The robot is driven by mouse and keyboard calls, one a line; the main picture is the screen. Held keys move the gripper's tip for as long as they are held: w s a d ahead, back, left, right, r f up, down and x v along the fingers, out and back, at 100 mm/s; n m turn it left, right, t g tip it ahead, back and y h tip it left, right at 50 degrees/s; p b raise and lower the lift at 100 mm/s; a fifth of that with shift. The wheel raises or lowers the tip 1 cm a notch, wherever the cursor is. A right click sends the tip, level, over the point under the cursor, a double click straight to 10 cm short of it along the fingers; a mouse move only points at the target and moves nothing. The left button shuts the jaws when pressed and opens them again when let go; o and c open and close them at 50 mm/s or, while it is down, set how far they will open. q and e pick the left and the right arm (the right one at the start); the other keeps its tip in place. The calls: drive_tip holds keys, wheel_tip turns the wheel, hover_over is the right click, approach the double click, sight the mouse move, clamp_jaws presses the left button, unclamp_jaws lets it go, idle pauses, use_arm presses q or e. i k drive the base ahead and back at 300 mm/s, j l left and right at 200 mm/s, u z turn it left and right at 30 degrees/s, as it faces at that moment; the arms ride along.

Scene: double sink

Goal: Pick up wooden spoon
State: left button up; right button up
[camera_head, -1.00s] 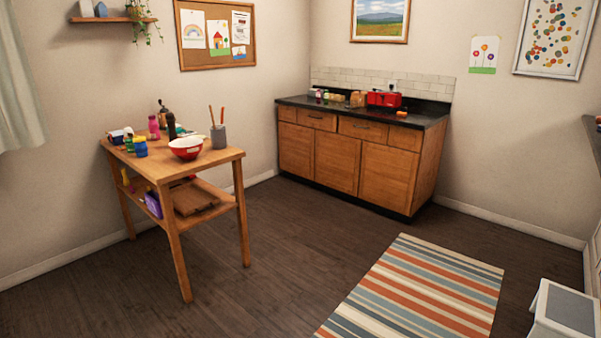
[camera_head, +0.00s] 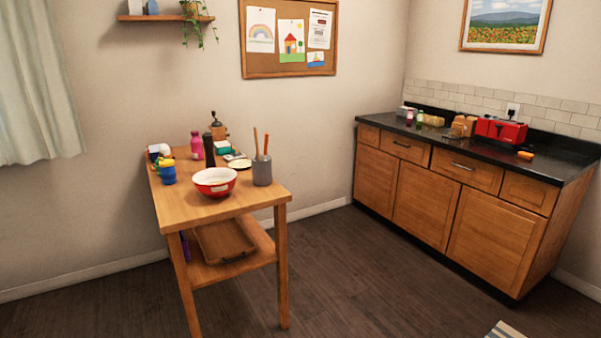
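Two thin orange-brown wooden handles (camera_head: 256,143) stand upright in a grey utensil holder (camera_head: 262,171). One of them may be the wooden spoon; I cannot tell, as the lower parts are hidden inside the holder. The holder stands near the right edge of the wooden table (camera_head: 202,207), right beside a red and white bowl (camera_head: 214,182). Neither of my grippers shows in the head view.
A pepper mill, a pink bottle (camera_head: 196,146) and blue and yellow cups (camera_head: 167,172) crowd the table's back and left. A lower shelf holds a wooden tray (camera_head: 222,243). A counter (camera_head: 450,208) with a red toaster (camera_head: 500,130) stands right. Dark floor between is clear.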

sight(258, 154)
drive_tip(key=i+l+u, duration=0.55)
drive_tip(key=l, duration=0.3)
drive_tip(key=i+j+u, duration=0.2)
drive_tip(key=i+j, duration=0.6)
